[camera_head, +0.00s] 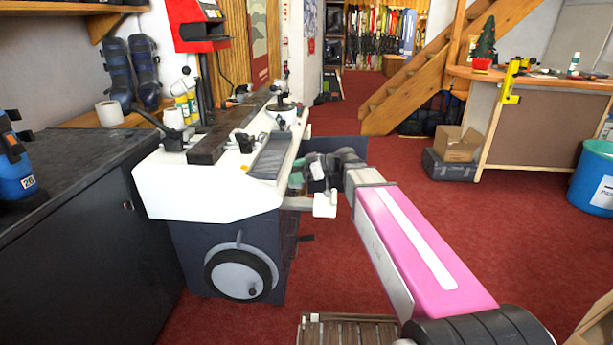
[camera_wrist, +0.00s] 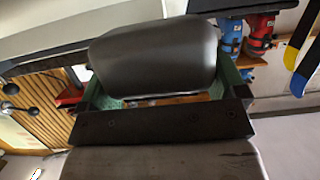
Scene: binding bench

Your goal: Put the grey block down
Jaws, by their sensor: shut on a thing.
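The grey block (camera_wrist: 155,55) is dark, smooth and rounded at its corners, and it fills the upper middle of the wrist view. My gripper (camera_wrist: 165,78) is shut on it, with a green-lined finger at either side. In the head view my gripper (camera_head: 308,178) is small and partly hidden by my own wrist, beside the right edge of the white-and-grey bench machine (camera_head: 200,188). The block is hard to make out there. I cannot tell whether its underside touches anything.
A dark cabinet (camera_head: 80,235) stands at the left. A wooden slatted item (camera_head: 345,330) lies on the red carpet at the bottom. A workbench (camera_head: 545,125), a cardboard box (camera_head: 457,145) and a blue bin (camera_head: 593,178) are at the right. The carpet between is clear.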

